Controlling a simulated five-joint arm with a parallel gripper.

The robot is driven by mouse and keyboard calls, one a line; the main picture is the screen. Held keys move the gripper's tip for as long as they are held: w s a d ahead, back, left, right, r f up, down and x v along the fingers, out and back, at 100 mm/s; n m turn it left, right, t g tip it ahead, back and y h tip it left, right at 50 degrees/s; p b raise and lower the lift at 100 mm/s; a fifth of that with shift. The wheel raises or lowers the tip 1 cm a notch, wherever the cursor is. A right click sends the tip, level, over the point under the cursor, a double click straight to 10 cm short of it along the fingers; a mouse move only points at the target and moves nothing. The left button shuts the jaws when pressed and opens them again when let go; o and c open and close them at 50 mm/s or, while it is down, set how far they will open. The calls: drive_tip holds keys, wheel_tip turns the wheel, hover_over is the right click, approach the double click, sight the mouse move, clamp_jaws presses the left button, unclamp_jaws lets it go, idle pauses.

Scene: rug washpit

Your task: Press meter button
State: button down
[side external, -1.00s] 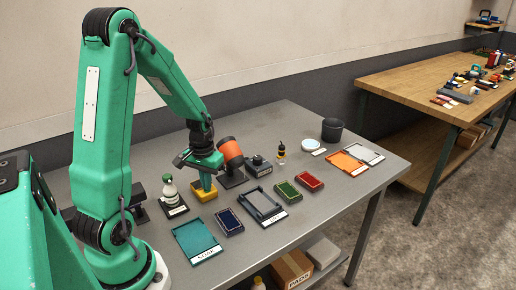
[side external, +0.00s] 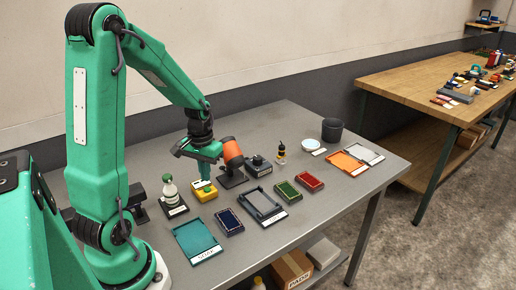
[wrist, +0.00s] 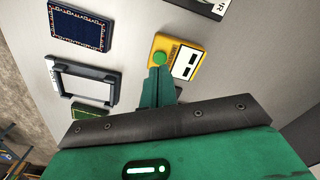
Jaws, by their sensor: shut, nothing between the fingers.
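The meter is a small yellow box (side external: 203,196) with a green button and a pale display on top. It stands on the grey table, and the wrist view shows its yellow top (wrist: 165,43), green button (wrist: 160,58) and display (wrist: 187,65). My gripper (side external: 205,179) is shut and empty, pointing down just above the meter. In the wrist view my fingertips (wrist: 160,70) lie right beside the button and overlap its lower edge. A small gap seems to show between the tips and the box in the side view.
An orange cylinder (side external: 232,153) on a dark stand is close behind my gripper. A white-and-green bottle (side external: 170,191) stands left of the meter. A dark blue rug sample (side external: 229,221), a grey frame (side external: 264,204) and a teal tray (side external: 197,239) lie in front and to the right.

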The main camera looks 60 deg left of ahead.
sight(209, 190)
drive_tip(key=shift+r, duration=1.65)
drive_tip(key=s+d+r+m+t, duration=0.2)
drive_tip(key=s+d+r+m, duration=0.1)
drive_tip(key=d+r, duration=0.4)
drive_tip(key=s+d+r+m+t, duration=0.3)
drive_tip(key=d+r, duration=0.4)
drive_tip(key=d, duration=0.4)
drive_tip(key=shift+s+d+t, duration=0.15)
drive_tip(key=shift+s+t, duration=0.15)
